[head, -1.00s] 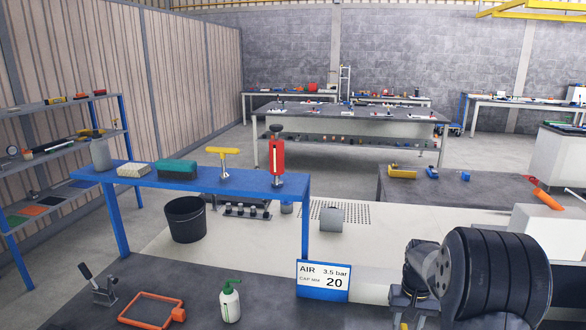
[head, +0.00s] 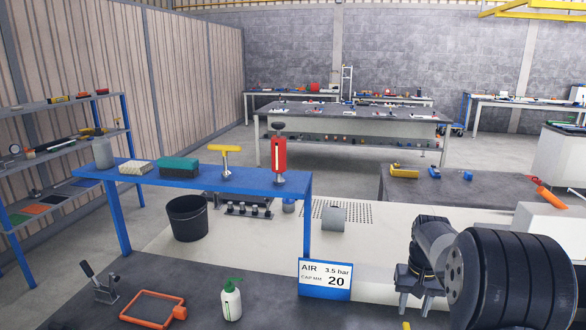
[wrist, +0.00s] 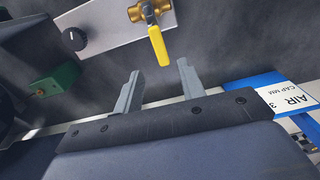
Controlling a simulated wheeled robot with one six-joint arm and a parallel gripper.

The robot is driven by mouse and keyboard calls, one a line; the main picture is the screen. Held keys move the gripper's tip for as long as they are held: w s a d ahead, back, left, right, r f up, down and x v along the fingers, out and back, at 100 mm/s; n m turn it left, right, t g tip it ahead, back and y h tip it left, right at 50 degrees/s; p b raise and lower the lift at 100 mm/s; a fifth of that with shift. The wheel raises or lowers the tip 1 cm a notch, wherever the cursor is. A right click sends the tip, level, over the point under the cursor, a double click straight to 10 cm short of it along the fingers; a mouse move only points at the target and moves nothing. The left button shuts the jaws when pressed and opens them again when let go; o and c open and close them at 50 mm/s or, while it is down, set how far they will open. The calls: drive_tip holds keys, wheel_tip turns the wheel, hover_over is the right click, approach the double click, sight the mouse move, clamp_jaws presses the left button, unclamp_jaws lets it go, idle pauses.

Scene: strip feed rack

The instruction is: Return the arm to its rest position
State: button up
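My gripper (wrist: 159,95) is open and empty in the wrist view, with its two grey fingers apart over a dark grey surface. In the head view my gripper (head: 416,305) shows at the lower right, pointing down below my dark arm links. A valve with a yellow handle (wrist: 158,46) on a brass fitting lies beyond the fingertips in the wrist view. The handle appears between the two fingers but apart from them.
A blue-framed AIR sign (head: 325,280) stands left of my gripper; it also shows in the wrist view (wrist: 287,101). A light plate with a black knob (wrist: 75,39) and a green block (wrist: 57,80) lie at left. An orange frame (head: 153,309) and a bottle (head: 231,300) are on the dark bench.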

sight(404, 324)
wheel_tip(404, 324, down, 7)
drive_tip(key=shift+r+p, duration=0.2)
drive_tip(key=shift+p, duration=0.35)
drive_tip(key=shift+a+n, duration=0.5)
drive_tip(key=shift+n, duration=0.5)
drive_tip(key=shift+a+r, duration=0.1)
drive_tip(key=shift+a, duration=0.05)
